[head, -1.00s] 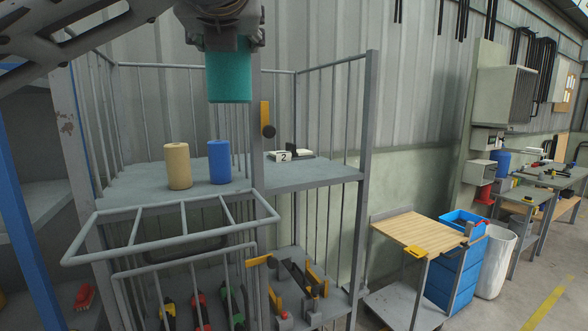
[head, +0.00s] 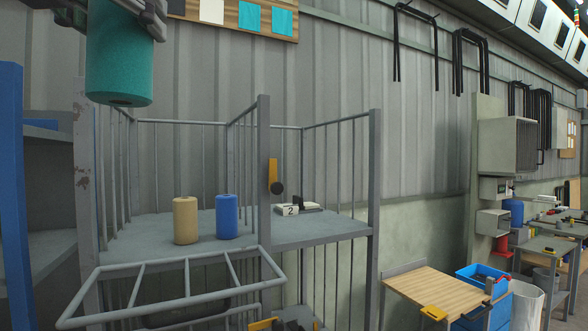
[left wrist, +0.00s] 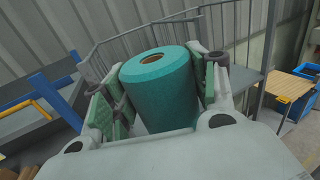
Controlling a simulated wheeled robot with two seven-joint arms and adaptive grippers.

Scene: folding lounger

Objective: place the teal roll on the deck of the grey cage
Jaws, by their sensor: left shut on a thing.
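The teal roll (head: 119,60) is held by my left gripper (head: 115,12) at the upper left of the head view, raised above the cage deck. In the left wrist view the teal roll (left wrist: 160,90) stands between the two fingers of the left gripper (left wrist: 165,100), which touch its sides. The deck of the grey cage (head: 150,228) carries a tan roll (head: 186,220) and a blue roll (head: 226,216), both upright. A bare patch of deck lies left of the tan roll. My right gripper is not in view.
A grey post (head: 264,190) and railings (head: 180,122) rise around the deck. A number 2 block (head: 290,210) sits on the deck's right part. A sloping rail frame (head: 170,290) juts out in front. A wooden-topped cart (head: 435,292) stands to the right.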

